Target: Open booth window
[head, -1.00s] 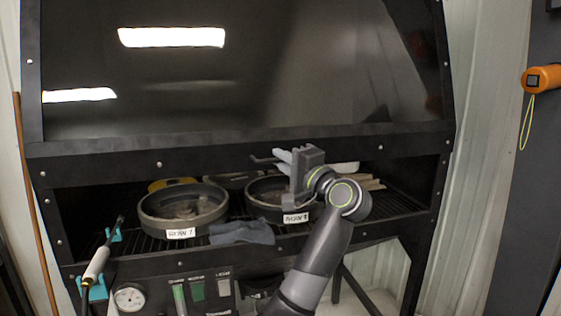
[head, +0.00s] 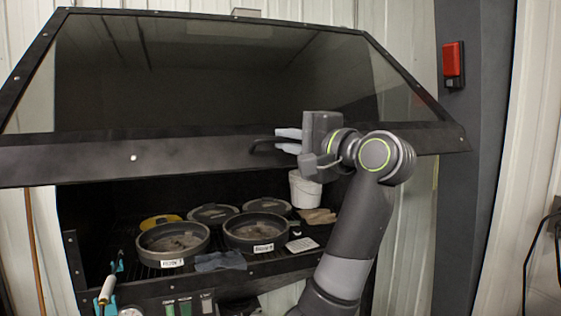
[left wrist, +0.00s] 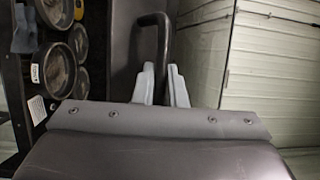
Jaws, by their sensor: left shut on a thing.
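The booth window (head: 230,75) is a dark tinted pane in a black frame, swung up and outward in the head view, with the opening below it uncovered. Its handle (head: 262,143) is a dark bar on the lower frame rail; it also shows in the left wrist view (left wrist: 163,45). My left gripper (head: 283,141) is shut on the handle, its pale fingers on either side of the bar in the left wrist view (left wrist: 160,83). My right gripper is in neither view.
Inside the booth, several round dark pans (head: 172,243) stand on a slatted shelf with a white bucket (head: 305,188) and a blue-grey cloth (head: 220,261). A tool with a pale handle (head: 107,288) sits at the front left. A red box (head: 453,62) is on the post at right.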

